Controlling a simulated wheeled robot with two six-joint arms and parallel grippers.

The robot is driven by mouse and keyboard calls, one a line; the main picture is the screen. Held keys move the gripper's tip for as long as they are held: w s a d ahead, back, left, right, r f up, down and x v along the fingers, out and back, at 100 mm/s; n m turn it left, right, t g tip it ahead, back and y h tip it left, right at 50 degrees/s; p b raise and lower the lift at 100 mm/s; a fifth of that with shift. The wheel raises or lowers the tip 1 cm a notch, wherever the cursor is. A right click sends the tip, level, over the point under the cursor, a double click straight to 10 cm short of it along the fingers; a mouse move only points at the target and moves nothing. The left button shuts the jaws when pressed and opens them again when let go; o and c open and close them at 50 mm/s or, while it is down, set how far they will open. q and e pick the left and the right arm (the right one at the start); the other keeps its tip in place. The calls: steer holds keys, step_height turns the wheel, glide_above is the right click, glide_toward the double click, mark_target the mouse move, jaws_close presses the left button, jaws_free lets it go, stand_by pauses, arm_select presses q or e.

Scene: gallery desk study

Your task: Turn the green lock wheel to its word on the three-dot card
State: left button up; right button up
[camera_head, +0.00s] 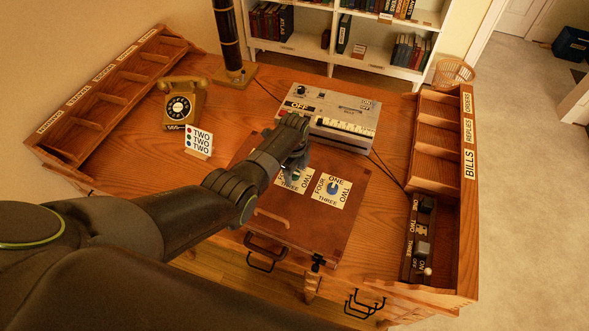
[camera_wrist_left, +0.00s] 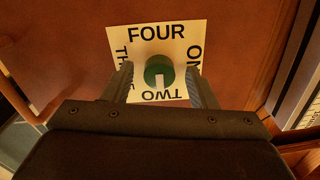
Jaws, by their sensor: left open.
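The green lock wheel (camera_wrist_left: 153,70) sits on a white square plate (camera_wrist_left: 180,32) with FOUR, ONE, TWO and THREE around it. Its white mark points toward TWO in the left wrist view. My left gripper (camera_wrist_left: 160,72) is open, its fingers on either side of the wheel with gaps showing. In the head view my left gripper (camera_head: 295,163) is over the brown lock box (camera_head: 285,225) and partly hides the green wheel's plate. The three-dot card (camera_head: 199,140) reads TWO on all three lines, with coloured dots on its left. My right gripper is out of view.
A blue wheel (camera_head: 332,188) with its own word plate is just right of the green one. A telephone (camera_head: 182,103) and lamp (camera_head: 229,40) are farther back. A switch panel (camera_head: 421,238) is at right.

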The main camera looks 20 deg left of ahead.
arm_select(q)
steer(key=shift+r, duration=0.1)
steer(key=shift+r+b, duration=0.3)
steer(key=shift+r, duration=0.6)
step_height(320, 180, up, 15)
steer(key=b, duration=0.2)
steer(key=shift+s+r, duration=0.15)
steer(key=shift+r, duration=0.05)
